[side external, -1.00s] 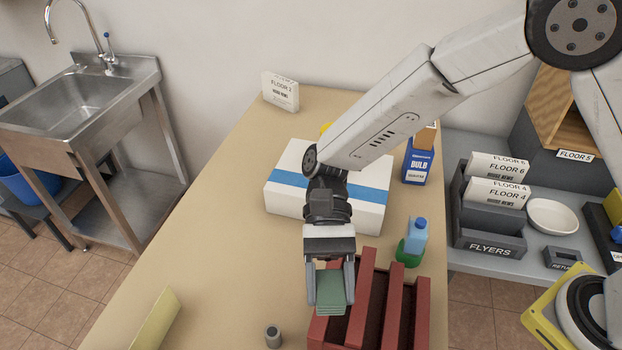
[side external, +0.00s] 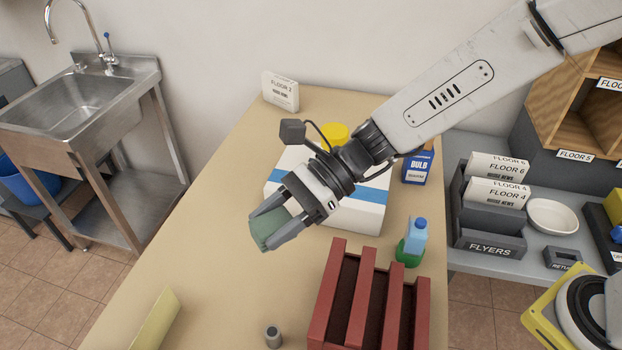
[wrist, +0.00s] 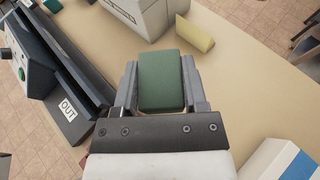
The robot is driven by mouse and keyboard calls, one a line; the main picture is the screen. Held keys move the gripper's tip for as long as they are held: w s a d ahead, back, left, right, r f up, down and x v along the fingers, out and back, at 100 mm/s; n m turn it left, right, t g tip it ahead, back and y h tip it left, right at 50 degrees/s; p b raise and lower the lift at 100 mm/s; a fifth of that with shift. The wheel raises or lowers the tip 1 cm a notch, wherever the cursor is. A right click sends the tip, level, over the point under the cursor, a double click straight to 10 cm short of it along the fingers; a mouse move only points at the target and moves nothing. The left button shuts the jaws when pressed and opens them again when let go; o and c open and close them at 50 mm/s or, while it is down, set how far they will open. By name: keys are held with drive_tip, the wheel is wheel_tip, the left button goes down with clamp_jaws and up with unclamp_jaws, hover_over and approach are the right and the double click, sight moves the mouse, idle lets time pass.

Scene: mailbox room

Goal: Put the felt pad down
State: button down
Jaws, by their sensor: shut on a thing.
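The green felt pad (side external: 266,229) is held between the two fingers of my gripper (side external: 270,227), above the tan table (side external: 215,290) and in front of the white box with a blue stripe. In the wrist view, the pad (wrist: 163,80) sits between both fingers of my gripper (wrist: 162,88), its broad green face showing. The gripper is shut on it. The pad is tilted in the side view. How high it is over the table is hard to tell.
A white box (side external: 350,215) with a blue stripe is behind the gripper. A red slotted rack (side external: 370,300), a small grey cylinder (side external: 273,336) and a blue-and-green bottle (side external: 413,243) are nearby. A yellow block (side external: 155,320) stands at front left. The table's left-middle is bare.

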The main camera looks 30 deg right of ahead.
drive_tip(key=shift+w+m, duration=0.25)
drive_tip(key=shift+m, duration=0.05)
wheel_tip(320, 180, down, 11)
idle(0.4)
drive_tip(key=w+a+f, duration=0.2)
drive_tip(key=w, duration=0.1)
drive_tip(key=w+a+f, duration=0.5)
drive_tip(key=w+f, duration=0.1)
drive_tip(key=shift+w+a, duration=0.25)
drive_tip(key=shift+w, duration=0.1)
drive_tip(key=shift+w+a+f, duration=0.35)
drive_tip(key=shift+w+f, duration=0.1)
drive_tip(key=shift+f, duration=0.15)
